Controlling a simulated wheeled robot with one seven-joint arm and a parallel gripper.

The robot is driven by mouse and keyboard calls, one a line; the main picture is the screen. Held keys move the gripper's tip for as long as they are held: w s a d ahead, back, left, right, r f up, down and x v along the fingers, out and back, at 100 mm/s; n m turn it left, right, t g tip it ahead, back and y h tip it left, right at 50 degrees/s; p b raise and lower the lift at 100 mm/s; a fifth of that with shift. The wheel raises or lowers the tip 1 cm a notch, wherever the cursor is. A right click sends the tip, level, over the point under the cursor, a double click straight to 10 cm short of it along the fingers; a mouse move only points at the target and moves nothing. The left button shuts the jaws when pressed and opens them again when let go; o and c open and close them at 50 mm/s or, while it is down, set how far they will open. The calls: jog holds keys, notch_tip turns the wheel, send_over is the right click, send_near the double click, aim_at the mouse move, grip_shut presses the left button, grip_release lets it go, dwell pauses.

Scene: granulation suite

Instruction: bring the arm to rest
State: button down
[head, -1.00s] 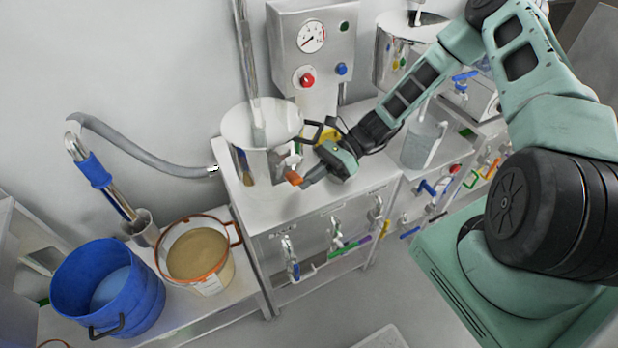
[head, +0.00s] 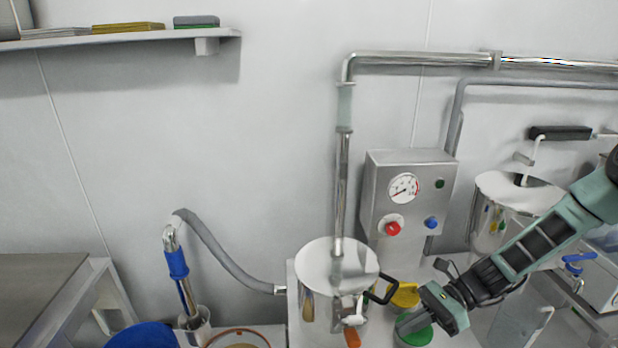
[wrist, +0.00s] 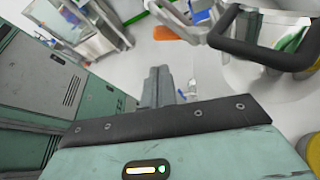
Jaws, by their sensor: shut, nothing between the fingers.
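My gripper (head: 402,327) is at the lower right of the head view, at the end of my green and black arm. It is to the right of the steel vessel (head: 337,266) and its orange valve handle (head: 352,337), apart from the handle in the picture. In the wrist view my gripper's two grey fingers (wrist: 158,84) lie together with nothing between them. The orange handle also shows in the wrist view (wrist: 177,34), beyond the fingertips. The vessel's black loop handle (head: 382,291) is close to the upper left of my gripper.
A control box (head: 410,195) with gauge and red button stands behind the vessel. A yellow item (head: 404,294) and a green-topped item (head: 418,337) are close to my gripper. Another steel vessel (head: 508,205) is behind my forearm. A blue bucket (head: 143,336) is at lower left.

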jog(key=s+a+r+n+t+h+b, duration=0.1)
jog(key=s+a+r+n+h+b, duration=0.1)
jog(key=n, duration=0.7)
jog(key=s+a+r+n+t+h+b, duration=0.1)
jog(key=s+a+r+n+h, duration=0.3)
jog(key=s, duration=0.7)
jog(key=s+a+r+n+h+b, duration=0.2)
jog(key=s+a+r+n+h, duration=0.2)
jog(key=r+n, duration=0.5)
jog(key=s+n+h, duration=0.2)
jog(key=n, duration=0.2)
jog(key=shift+s+r+n+t+h+b, duration=0.15)
jog(key=shift+s+n+t+h+b, duration=0.15)
jog(key=shift+t+h+b, duration=0.1)
jog(key=c, duration=2.1)
grip_release()
jog(key=shift+w, duration=0.1)
jog(key=shift+c, duration=0.2)
